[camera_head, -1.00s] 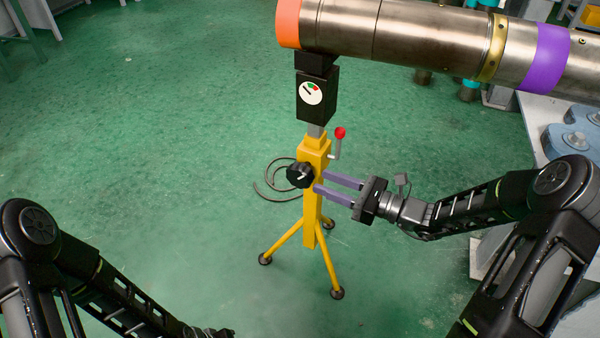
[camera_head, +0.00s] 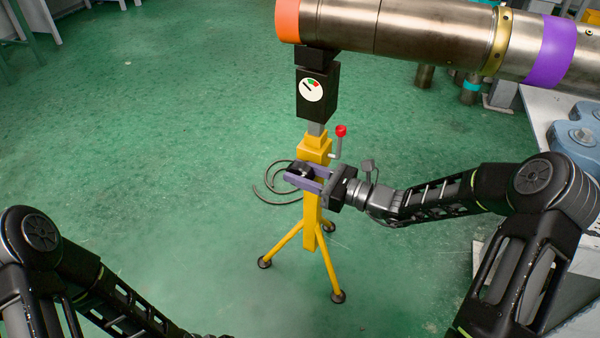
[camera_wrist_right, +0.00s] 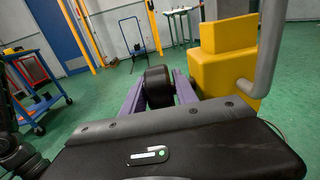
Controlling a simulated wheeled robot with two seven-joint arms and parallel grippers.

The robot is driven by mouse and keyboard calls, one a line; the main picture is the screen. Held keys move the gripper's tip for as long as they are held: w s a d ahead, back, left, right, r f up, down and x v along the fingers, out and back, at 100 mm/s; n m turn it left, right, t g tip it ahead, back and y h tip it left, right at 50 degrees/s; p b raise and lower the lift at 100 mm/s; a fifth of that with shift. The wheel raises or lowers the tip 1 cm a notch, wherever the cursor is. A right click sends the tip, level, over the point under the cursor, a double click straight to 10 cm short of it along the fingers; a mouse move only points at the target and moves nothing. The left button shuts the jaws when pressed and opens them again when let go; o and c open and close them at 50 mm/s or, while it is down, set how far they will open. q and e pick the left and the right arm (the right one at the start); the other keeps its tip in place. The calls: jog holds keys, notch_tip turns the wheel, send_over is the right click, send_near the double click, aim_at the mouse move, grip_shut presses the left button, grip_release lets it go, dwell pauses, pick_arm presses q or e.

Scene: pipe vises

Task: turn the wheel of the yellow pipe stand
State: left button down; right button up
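The yellow pipe stand (camera_head: 311,215) stands upright on its tripod legs under the pipe in the head view. Its black wheel (camera_head: 301,168) is on the front of the yellow body, partly hidden by my right gripper. My right gripper (camera_head: 304,179) comes in from the right, with its purple fingers on either side of the wheel. The right wrist view shows the wheel (camera_wrist_right: 158,87) between the spread fingers (camera_wrist_right: 159,92), with narrow gaps visible; firm contact cannot be seen. My left arm is at the lower left; its gripper is outside the view.
A large metal pipe (camera_head: 430,35) with orange and purple bands lies above the stand. A black gauge box (camera_head: 314,92) and a red-knobbed crank (camera_head: 340,137) are above the wheel. A dark hose (camera_head: 268,186) lies behind. The green floor at left is clear.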

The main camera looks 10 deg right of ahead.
grip_shut()
jog(key=shift+t+y, duration=0.6)
jog(key=shift+y, duration=0.1)
jog(key=shift+o, duration=0.5)
grip_release()
jog(key=shift+s+d, duration=0.1)
